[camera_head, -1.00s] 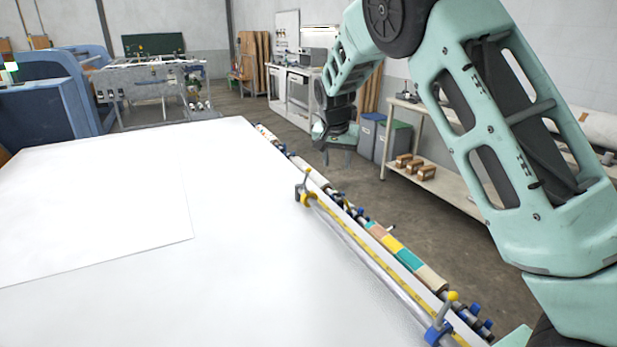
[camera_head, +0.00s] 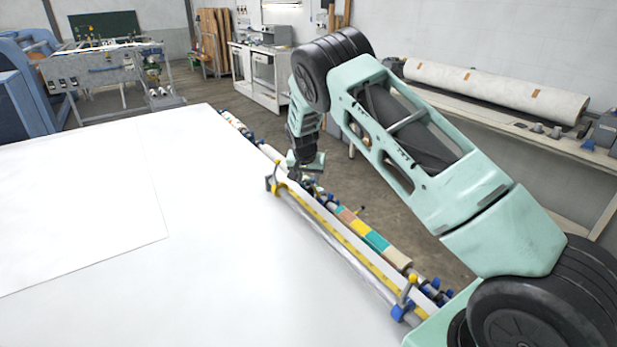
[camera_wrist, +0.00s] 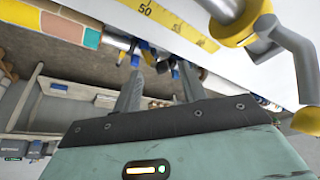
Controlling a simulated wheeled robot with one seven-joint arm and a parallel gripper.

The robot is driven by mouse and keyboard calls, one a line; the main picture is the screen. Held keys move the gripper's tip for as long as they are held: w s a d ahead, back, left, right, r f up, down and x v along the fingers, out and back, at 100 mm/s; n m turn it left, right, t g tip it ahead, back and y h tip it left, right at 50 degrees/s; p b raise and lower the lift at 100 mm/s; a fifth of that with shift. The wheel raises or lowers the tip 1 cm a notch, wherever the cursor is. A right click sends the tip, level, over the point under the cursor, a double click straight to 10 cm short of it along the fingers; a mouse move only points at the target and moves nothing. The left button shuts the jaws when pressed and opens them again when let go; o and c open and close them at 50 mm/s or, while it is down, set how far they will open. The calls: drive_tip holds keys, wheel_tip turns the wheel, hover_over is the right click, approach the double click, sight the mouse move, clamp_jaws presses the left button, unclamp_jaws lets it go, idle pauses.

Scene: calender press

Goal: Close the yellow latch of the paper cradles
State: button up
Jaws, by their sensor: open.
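A yellow latch (camera_head: 278,189) sits at the far end of the long bar with the yellow ruler strip, and its lever stands up to a yellow knob. It also shows large at the top right of the wrist view (camera_wrist: 240,24), with a bent grey lever. A second lever with a yellow knob (camera_head: 412,279) and a blue clamp stands at the bar's near end. My gripper (camera_wrist: 160,70) is open and empty, pointing down over the rollers and blue cradle parts (camera_wrist: 136,50). It is just right of the far latch and apart from it; its fingers are hard to see in the head view (camera_head: 299,176).
The white table (camera_head: 200,270) fills the left, with a paper sheet (camera_head: 70,220) on it. Coloured rollers (camera_head: 362,228) run along the table's right edge. A bench with a long paper roll (camera_head: 490,92) stands at the right. The floor between is open.

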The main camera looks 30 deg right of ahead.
drive_tip(key=shift+x, duration=1.15)
